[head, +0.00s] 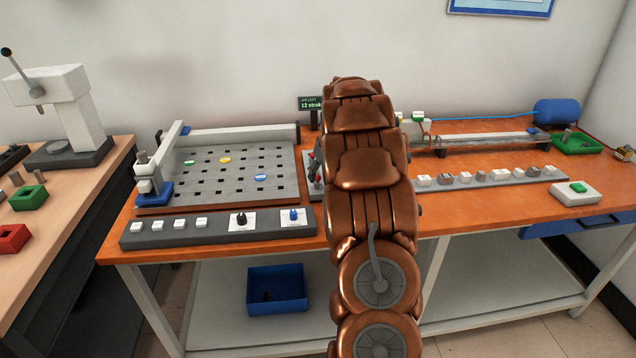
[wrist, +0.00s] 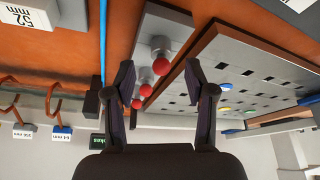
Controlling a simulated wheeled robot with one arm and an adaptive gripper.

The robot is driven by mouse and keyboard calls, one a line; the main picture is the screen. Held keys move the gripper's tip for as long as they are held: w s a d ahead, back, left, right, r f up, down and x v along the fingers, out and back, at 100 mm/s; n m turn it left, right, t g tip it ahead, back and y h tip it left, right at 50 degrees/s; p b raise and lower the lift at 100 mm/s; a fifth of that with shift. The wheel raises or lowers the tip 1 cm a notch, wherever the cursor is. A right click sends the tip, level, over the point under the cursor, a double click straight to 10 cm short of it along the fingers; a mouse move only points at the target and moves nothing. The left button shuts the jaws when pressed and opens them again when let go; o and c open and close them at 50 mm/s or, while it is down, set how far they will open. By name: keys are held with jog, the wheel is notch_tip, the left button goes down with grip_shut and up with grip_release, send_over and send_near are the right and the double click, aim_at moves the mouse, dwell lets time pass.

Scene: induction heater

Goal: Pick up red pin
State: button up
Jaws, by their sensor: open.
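Three red ball-headed pins show in the wrist view, in a row on a narrow grey plate (wrist: 160,30). The nearest and largest red pin (wrist: 161,69) lies between the fingertips of my gripper (wrist: 158,66). A second red pin (wrist: 145,90) and a third red pin (wrist: 137,103) are further back. My gripper is open, its two dark fingers apart, with no visible contact with a pin. In the head view my arm hides my gripper and most of this plate; a small bit of red (head: 313,156) shows at the arm's left edge.
A perforated grey board (wrist: 240,85) with coloured discs stands close beside the pin plate. A blue cable (wrist: 103,40) runs along the other side. In the head view, a control strip (head: 190,225) lies in front of the board, and a row of small blocks (head: 480,178) sits right of my arm.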

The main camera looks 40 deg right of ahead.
aim_at(319, 177)
jog(key=shift+p+x, duration=0.45)
jog(key=shift+x, duration=1.45)
jog(key=shift+w+r, duration=0.1)
grip_shut()
